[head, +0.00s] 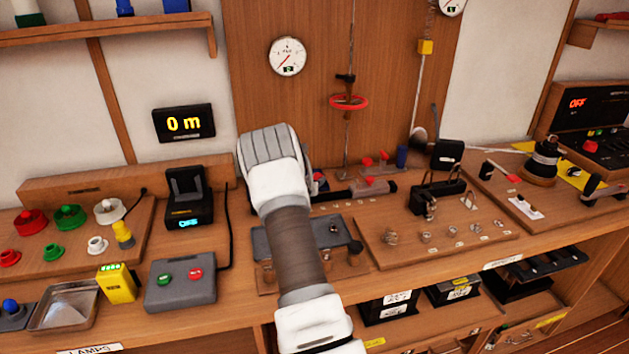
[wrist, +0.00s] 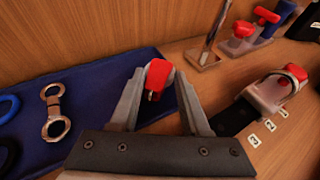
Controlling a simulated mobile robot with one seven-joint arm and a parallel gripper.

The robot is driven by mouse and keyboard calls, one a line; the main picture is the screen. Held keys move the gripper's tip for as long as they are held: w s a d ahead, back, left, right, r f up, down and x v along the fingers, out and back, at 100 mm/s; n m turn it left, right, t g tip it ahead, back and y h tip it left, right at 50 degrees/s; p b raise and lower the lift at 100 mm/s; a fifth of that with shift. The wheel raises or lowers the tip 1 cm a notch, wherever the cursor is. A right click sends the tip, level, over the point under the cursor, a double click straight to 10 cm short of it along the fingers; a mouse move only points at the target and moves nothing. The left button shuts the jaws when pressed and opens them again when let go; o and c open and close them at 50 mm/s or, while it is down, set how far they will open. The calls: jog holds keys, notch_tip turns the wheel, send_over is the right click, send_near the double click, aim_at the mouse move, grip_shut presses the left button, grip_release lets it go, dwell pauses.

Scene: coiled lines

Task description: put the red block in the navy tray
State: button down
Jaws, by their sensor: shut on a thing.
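In the wrist view, the red block (wrist: 159,74) is between the two fingertips of my gripper (wrist: 157,84), which is shut on it. The block is in front of the right part of the navy tray (wrist: 105,75); I cannot tell whether it touches the tray. A silver double-ended metal piece (wrist: 55,112), a blue ring and a black ring lie on the tray's left part. In the head view, my arm hides the fingers, the block and most or all of the tray.
Right of the tray are a metal post (wrist: 204,55), red-handled pieces (wrist: 243,30) and a red-topped clamp-like fitting (wrist: 272,92). In the head view, a grey two-button box (head: 181,286) and a display unit (head: 187,197) stand left of my arm. A wooden wall rises behind.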

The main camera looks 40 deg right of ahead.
jog(key=shift+c, duration=1.5)
grip_release()
jog(key=shift+f, duration=0.1)
jog(key=v, duration=1.7)
jog(key=shift+a, duration=0.2)
jog(key=shift+r, duration=0.2)
